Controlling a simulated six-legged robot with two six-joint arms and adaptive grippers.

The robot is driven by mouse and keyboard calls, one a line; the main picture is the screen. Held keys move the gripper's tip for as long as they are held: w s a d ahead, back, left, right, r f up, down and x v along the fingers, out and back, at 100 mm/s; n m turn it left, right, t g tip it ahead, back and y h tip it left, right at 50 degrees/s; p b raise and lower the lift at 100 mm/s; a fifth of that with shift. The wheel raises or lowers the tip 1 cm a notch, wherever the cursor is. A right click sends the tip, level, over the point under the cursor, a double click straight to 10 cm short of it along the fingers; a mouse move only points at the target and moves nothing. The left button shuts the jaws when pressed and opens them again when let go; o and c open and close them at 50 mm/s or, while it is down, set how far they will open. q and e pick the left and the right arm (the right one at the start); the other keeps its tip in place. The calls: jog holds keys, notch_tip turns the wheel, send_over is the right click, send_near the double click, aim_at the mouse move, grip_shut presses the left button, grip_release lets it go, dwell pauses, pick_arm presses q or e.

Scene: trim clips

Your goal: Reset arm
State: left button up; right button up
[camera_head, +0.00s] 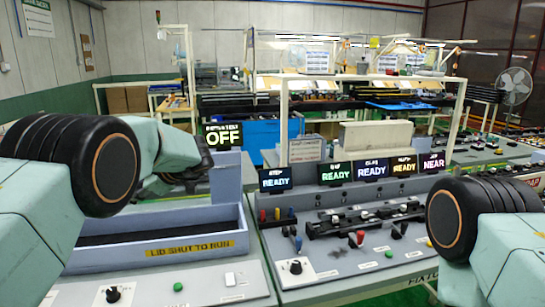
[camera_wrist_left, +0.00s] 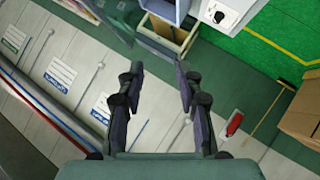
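The fixture (camera_head: 365,222) with black trim parts stands on the right bench. A grey-blue lidded box (camera_head: 160,237) labelled "LID SHUT TO RUN" stands on the left bench.
Displays (camera_head: 334,173) read STEP, READY and NEAR; another display (camera_head: 223,135) reads OFF. A black knob (camera_head: 113,294) and a green button (camera_head: 178,286) sit on the left bench front. A post frame rises behind the fixture. In the wrist view a cardboard box (camera_wrist_left: 300,112) stands right.

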pick_arm(q)
jog(key=s+d+f+m+t+h+b, duration=0.1)
jog(key=s+f+m+t+h+b, duration=0.25)
jog(key=f, duration=0.75)
jog(key=s+d+f+m+b, duration=0.1)
jog(key=s+f+m+b, duration=0.1)
jog(key=s+f+m, duration=0.65)
jog(key=s+d+f+m+t+h+b, duration=0.15)
jog(key=f+m, duration=0.25)
jog(key=f, duration=0.9)
jog(key=s+d+f+m+g+h+b, duration=0.2)
jog(key=s+f+b, duration=0.2)
jog(key=s+f, duration=0.3)
jog(key=s+d+f+m+g+h+b, duration=0.2)
jog(key=s+f+b, duration=0.3)
jog(key=s, duration=1.3)
jog(key=s+d+f+m+g+h+b, duration=0.2)
jog(key=s+d+f+g+b, duration=0.2)
jog(key=s+f, duration=0.7)
jog(key=shift+s+h+b, duration=0.4)
jog(key=shift+s+b, duration=0.3)
jog(key=shift+s+d+r, duration=0.1)
jog(key=shift+d+r, duration=0.05)
jog(key=shift+s, duration=0.1)
